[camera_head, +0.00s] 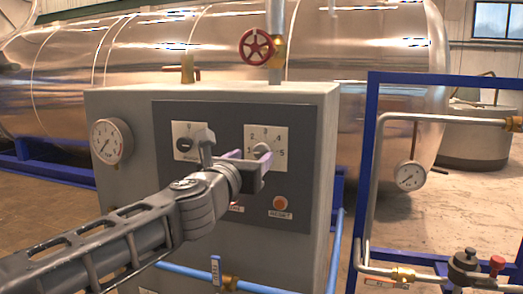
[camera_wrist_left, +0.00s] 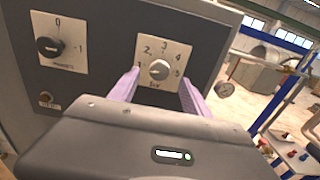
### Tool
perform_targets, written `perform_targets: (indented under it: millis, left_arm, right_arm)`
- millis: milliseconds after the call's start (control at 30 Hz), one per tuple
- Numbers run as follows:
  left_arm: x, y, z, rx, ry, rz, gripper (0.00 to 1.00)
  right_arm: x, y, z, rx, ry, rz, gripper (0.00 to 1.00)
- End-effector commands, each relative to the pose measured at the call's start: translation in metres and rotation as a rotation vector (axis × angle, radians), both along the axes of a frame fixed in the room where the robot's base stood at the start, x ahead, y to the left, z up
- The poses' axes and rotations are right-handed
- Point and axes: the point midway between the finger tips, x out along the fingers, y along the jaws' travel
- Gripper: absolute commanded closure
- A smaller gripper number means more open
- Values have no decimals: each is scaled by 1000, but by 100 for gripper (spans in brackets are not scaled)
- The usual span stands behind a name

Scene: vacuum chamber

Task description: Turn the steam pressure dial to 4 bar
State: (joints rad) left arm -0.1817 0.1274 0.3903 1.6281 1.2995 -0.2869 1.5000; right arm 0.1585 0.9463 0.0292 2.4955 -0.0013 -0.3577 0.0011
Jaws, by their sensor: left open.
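The steam pressure dial is a light round knob (camera_head: 262,150) on a white plate numbered 1 to 5, at the right of the dark control panel. In the left wrist view the knob (camera_wrist_left: 159,69) shows above and between my two purple fingertips, with "bar" printed below it. Where its pointer stands is too small to tell surely. My left gripper (camera_head: 248,163) is open in front of the dial, one finger to each side; it also shows in the left wrist view (camera_wrist_left: 160,90). I cannot tell whether a finger touches the knob. My right gripper is out of view.
A black switch (camera_head: 184,145) marked 0 and 1 sits left of the dial; an orange reset button (camera_head: 280,202) is below it. A round gauge (camera_head: 111,142) is on the cabinet's left. A red handwheel (camera_head: 257,47) stands above. Blue framing with pipes (camera_head: 369,180) stands right.

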Motion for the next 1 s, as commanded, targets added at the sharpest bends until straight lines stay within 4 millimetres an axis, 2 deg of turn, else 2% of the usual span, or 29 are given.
perform_targets:
  millis: [500, 867, 1000]
  left_arm:
    - [65, -22, 1, 0, 1, -1, 44]
    - [71, -23, 0, 2, -1, 0, 44]
    - [71, -23, 0, 2, -1, 0, 55]
  right_arm:
    - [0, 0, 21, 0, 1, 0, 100]
    - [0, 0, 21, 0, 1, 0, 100]
    - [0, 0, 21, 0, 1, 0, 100]
